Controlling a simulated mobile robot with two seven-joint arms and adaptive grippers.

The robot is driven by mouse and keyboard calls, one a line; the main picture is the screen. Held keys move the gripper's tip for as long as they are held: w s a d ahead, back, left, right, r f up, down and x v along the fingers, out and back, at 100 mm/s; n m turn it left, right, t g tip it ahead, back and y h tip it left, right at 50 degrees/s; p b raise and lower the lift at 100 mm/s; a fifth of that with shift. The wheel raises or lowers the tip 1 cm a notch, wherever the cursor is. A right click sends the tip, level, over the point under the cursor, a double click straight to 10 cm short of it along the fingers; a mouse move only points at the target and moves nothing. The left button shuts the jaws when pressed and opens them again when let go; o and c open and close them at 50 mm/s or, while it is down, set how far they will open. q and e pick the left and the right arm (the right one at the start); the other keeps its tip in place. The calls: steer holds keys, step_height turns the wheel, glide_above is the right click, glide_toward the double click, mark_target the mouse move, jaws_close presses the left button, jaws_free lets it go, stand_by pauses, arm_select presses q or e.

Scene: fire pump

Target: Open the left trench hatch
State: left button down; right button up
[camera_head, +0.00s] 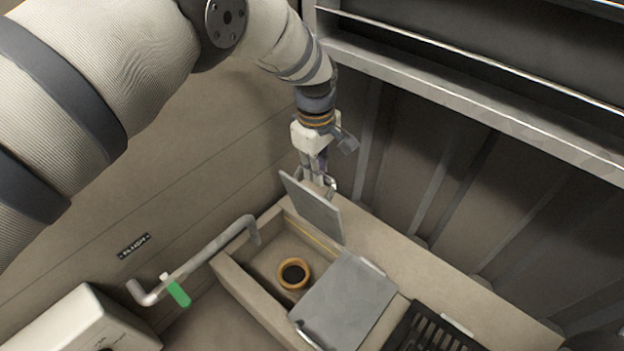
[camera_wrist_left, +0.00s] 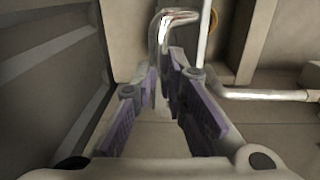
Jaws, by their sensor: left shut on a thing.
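The left trench hatch (camera_head: 313,207) is a grey metal plate, tilted up steeply over the left part of the trench. Its opening beneath is uncovered, with an orange-rimmed drain hole (camera_head: 294,274) inside. My left gripper (camera_head: 320,180) is at the upper edge of the raised hatch, behind it. In the left wrist view my left gripper (camera_wrist_left: 163,75) is shut on a shiny bent metal handle (camera_wrist_left: 170,20). The thin edge of the hatch (camera_wrist_left: 204,30) shows beside it. My right gripper is in neither view.
A second grey hatch (camera_head: 345,300) lies flat to the right, and a black grate (camera_head: 435,335) is beyond it. A grey pipe (camera_head: 215,248) with a green lever (camera_head: 178,291) bends into the trench. A ribbed wall (camera_head: 440,190) stands close behind.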

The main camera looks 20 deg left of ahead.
arm_select(q)
steer(key=shift+w+d+f+b, duration=0.1)
steer(key=shift+w+d+b, duration=0.15)
steer(key=shift+w, duration=0.25)
steer(key=shift+w+d+r+b, duration=0.15)
steer(key=shift+w+b, duration=0.2)
steer(key=shift+w, duration=0.2)
steer(key=shift+w+d+f+b, duration=0.2)
steer(key=shift+w+b, duration=0.1)
steer(key=shift+w, duration=0.2)
steer(key=c, duration=1.6)
jaws_free()
step_height(320, 180, up, 12)
steer(key=shift+s+a, duration=0.15)
steer(key=shift+s, duration=0.1)
